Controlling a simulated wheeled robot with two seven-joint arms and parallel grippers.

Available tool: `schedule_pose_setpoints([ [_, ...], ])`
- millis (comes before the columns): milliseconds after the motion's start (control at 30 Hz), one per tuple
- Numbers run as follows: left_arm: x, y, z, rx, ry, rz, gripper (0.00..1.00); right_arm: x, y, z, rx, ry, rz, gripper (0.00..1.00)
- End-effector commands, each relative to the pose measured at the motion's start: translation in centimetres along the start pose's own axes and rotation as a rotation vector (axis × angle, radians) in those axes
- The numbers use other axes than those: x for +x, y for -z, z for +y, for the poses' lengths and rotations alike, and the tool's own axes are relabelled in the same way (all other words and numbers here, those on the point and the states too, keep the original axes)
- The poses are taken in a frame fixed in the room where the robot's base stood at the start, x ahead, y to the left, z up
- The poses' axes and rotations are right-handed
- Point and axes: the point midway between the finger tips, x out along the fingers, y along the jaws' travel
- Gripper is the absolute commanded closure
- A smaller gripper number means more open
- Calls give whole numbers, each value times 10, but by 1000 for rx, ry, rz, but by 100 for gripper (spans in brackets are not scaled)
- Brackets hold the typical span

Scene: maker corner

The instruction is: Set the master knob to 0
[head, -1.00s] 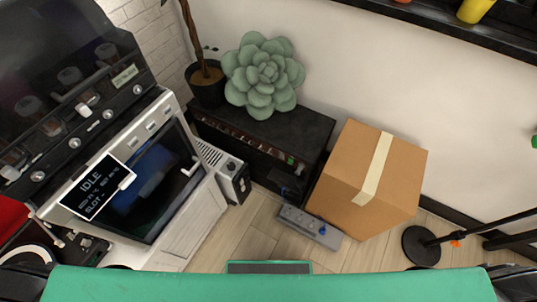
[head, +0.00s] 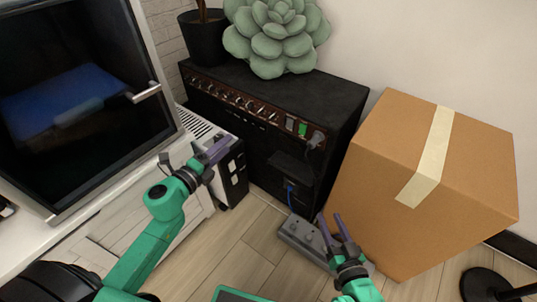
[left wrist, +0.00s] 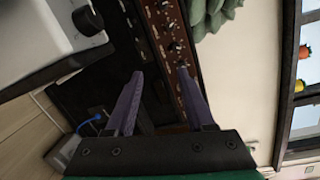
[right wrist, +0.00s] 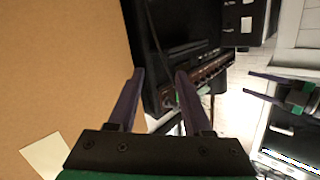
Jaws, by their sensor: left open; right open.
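A black amplifier (head: 285,90) stands against the wall, with a row of small knobs on its brown control panel (head: 238,101). I cannot read the labels, so I cannot tell which knob is the master. The panel also shows in the left wrist view (left wrist: 163,45) and the right wrist view (right wrist: 207,72). My left gripper (head: 222,148) is open and empty, in front of the amplifier's left part and apart from the knobs. My right gripper (head: 331,222) is open and empty, low in front of the amplifier's right end, beside the cardboard box.
The cardboard box (head: 425,180) stands close on the right. A grey power strip (head: 300,235) lies on the floor. A white-and-black unit (head: 232,170) and an oven-like cabinet (head: 85,90) stand left. A succulent (head: 275,35) sits on the amplifier. Some floor (head: 235,245) is clear.

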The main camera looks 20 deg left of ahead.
Motion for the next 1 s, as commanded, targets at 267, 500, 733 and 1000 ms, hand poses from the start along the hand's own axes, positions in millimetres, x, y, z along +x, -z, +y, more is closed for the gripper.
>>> schedule_pose_setpoints([
  [267,2,35,-28,264,137,70,46,2,23,-13,41,43,165,50],
  [500,48,36,-36,260,136,67,46,0,16,-13,47,40,138,50],
  [733,104,41,-41,256,135,64,46,3,22,-12,40,42,159,50],
  [1000,139,45,-44,253,131,66,46,12,71,-12,5,53,294,50],
])
